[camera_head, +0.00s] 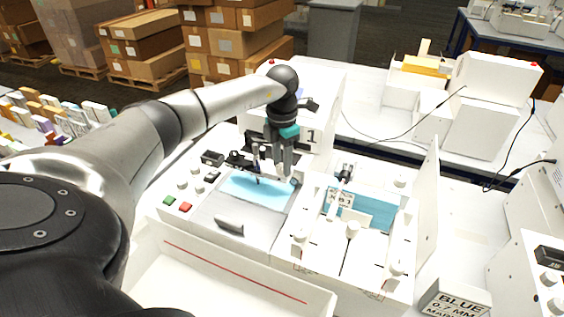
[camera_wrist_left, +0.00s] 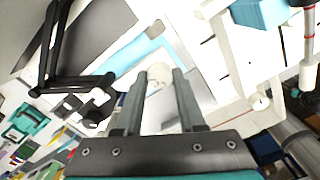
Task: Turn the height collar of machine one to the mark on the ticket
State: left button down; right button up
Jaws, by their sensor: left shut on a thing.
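Machine one (camera_head: 228,215) is a white plotter with a light blue sheet on its bed and a "1" on the white housing behind it. My left gripper (camera_head: 281,172) points down over the bed's back right part. My right gripper is not in view.
Black linkage arms (camera_wrist_left: 75,55) stand close beside the gripper. An upright white panel (camera_head: 427,195) rises on the right. A box marked BLUE (camera_head: 455,299) stands at the front right. Red and green buttons (camera_head: 178,204) sit on the machine's left side.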

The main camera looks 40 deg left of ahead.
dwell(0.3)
pick_arm(q)
jog(key=c, duration=0.5)
grip_release()
jog(key=shift+r, duration=0.1)
notch_tip(320, 180, up, 15)
jog(key=shift+b, duration=0.35)
jog(key=shift+s, duration=0.1)
